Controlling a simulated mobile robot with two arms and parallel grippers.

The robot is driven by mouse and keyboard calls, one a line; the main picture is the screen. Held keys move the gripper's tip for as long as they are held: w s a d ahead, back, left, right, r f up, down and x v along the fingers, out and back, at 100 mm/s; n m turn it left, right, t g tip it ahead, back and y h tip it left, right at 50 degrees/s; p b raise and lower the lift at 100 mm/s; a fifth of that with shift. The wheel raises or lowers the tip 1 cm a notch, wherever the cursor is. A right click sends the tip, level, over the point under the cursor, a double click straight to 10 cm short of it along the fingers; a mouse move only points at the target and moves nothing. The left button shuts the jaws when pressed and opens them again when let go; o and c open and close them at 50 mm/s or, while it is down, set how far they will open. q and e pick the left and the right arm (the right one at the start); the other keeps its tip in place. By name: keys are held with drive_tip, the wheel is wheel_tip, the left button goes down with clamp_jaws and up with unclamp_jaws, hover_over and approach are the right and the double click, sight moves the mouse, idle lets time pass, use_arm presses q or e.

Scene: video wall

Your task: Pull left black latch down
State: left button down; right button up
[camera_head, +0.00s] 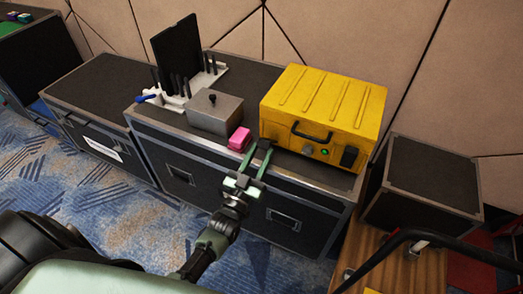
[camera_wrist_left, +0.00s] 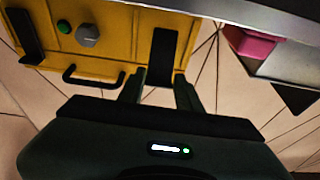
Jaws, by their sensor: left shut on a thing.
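A yellow case (camera_head: 322,108) with a black handle (camera_head: 311,134) stands on a dark flight case. Its left black latch (camera_wrist_left: 163,52) shows in the left wrist view, which looks upside down; in the head view my gripper largely hides this latch. My left gripper (camera_head: 259,152) reaches to the front left of the case. Its fingers (camera_wrist_left: 160,92) are on either side of the latch's end and shut on it. The right black latch (camera_head: 349,157) is clear of the gripper; it also shows in the left wrist view (camera_wrist_left: 22,36). My right gripper is out of view.
A pink block (camera_head: 240,139) lies just left of the gripper. A grey box (camera_head: 214,113) and a white rack (camera_head: 187,90) with black items stand farther left. The flight case's metal front edge (camera_head: 315,186) runs beneath the gripper. A dark case (camera_head: 433,174) stands right.

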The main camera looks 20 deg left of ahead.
use_arm(q)
wheel_tip(320, 180, down, 3)
drive_tip(key=shift+s+b, duration=0.15)
drive_tip(key=shift+b, duration=0.35)
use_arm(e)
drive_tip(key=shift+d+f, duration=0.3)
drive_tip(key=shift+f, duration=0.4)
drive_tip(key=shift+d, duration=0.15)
